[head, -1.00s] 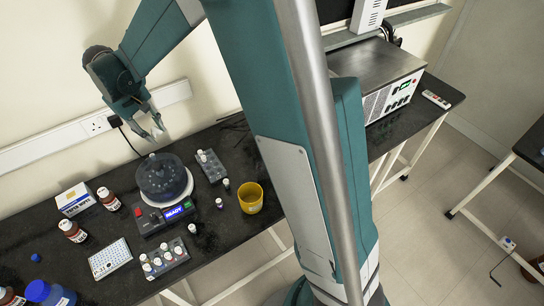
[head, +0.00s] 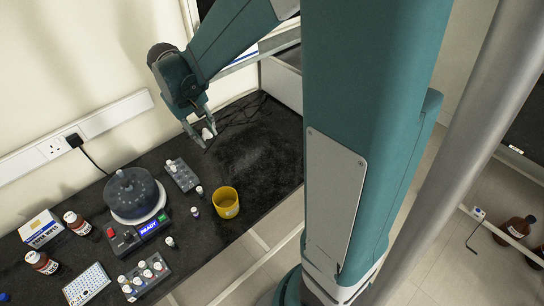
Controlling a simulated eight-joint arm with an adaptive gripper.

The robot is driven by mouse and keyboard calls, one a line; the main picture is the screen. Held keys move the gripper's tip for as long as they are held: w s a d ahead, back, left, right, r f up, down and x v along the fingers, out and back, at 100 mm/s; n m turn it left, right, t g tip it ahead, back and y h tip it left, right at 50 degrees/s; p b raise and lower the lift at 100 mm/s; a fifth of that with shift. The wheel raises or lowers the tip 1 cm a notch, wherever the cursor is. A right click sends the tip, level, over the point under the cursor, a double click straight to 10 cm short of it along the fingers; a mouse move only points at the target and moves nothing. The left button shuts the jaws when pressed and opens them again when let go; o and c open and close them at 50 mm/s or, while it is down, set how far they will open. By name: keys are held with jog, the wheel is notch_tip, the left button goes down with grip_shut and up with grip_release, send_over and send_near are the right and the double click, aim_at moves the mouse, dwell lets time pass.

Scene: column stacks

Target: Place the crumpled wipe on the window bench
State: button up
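My gripper (head: 208,138) points down over the back of the black bench (head: 262,160), beyond the grey vial rack. A small white lump, likely the crumpled wipe (head: 207,133), shows between its fingertips. The fingers stand apart on either side of it. I cannot tell whether they press on it or whether it rests on the bench. I cannot tell from this view which bench is the window bench.
Left of my gripper are a vial rack (head: 181,175), a dark round centrifuge (head: 134,196) and loose vials. A yellow cup (head: 225,202) stands near the front edge. Brown bottles (head: 515,229) are at the far right. The bench right of the cup is clear.

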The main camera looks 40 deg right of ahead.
jog(key=s+d+f+m, duration=0.1)
jog(key=s+d+m, duration=0.1)
jog(key=s+d, duration=0.55)
jog(key=s+d+f+m, duration=0.2)
jog(key=s+d, duration=0.3)
jog(key=s, duration=0.5)
jog(key=shift+g, duration=0.3)
jog(key=f, duration=0.4)
jog(key=shift+w+a+f+b, duration=0.2)
jog(key=shift+a+f+b, duration=0.1)
jog(key=shift+f, duration=0.15)
jog(key=shift+f+b, duration=0.75)
jog(key=shift+f, duration=2.05)
jog(key=shift+f, duration=0.1)
jog(key=shift+f+b, duration=0.6)
jog(key=shift+f, duration=1.35)
